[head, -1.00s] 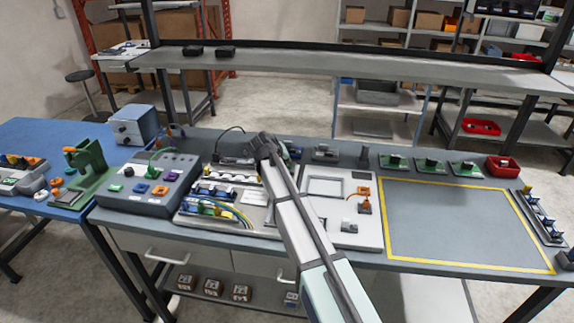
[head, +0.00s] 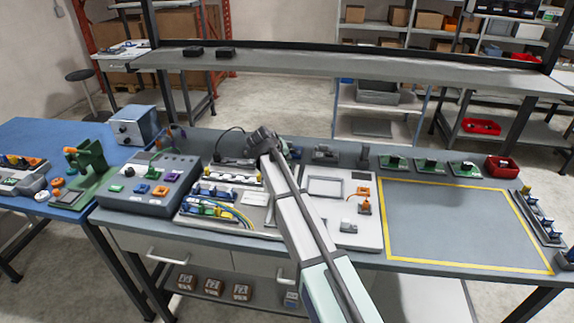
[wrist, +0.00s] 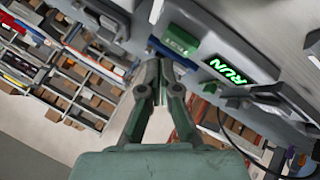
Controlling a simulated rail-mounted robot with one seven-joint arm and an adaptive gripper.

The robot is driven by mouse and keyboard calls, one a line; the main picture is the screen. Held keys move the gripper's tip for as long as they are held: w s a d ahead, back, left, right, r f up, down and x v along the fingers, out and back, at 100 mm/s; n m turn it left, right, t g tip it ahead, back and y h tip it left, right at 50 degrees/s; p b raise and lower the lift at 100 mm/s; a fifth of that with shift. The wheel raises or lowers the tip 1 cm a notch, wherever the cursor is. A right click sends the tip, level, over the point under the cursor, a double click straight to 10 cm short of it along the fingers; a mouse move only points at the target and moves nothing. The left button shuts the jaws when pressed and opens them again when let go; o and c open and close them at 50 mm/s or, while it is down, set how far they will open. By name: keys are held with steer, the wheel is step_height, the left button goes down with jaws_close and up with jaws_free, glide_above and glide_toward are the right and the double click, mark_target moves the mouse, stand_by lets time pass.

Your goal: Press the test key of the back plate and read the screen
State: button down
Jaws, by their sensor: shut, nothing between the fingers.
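In the wrist view, a grey plate (wrist: 228,40) fills the upper right, seen at a steep tilt. It carries a small green key (wrist: 180,41) with lettering too small to read surely. Beside the key is a black screen (wrist: 226,73) with lit green letters that appear to read RUN. My gripper (wrist: 158,90) is shut and empty, its fingertips just below the key in the picture; I cannot tell if they touch the plate. In the head view my gripper (head: 262,140) is over the back of the bench, and my arm and gripper hide the key and screen.
A grey control box (head: 150,185) and a rack of coloured parts (head: 215,205) stand left of my arm. A white panel (head: 340,235) lies to its right. A yellow-outlined area (head: 450,225) is clear. A raised shelf (head: 350,65) spans behind.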

steer(key=shift+r+p, duration=0.85)
steer(key=shift+r, duration=1.5)
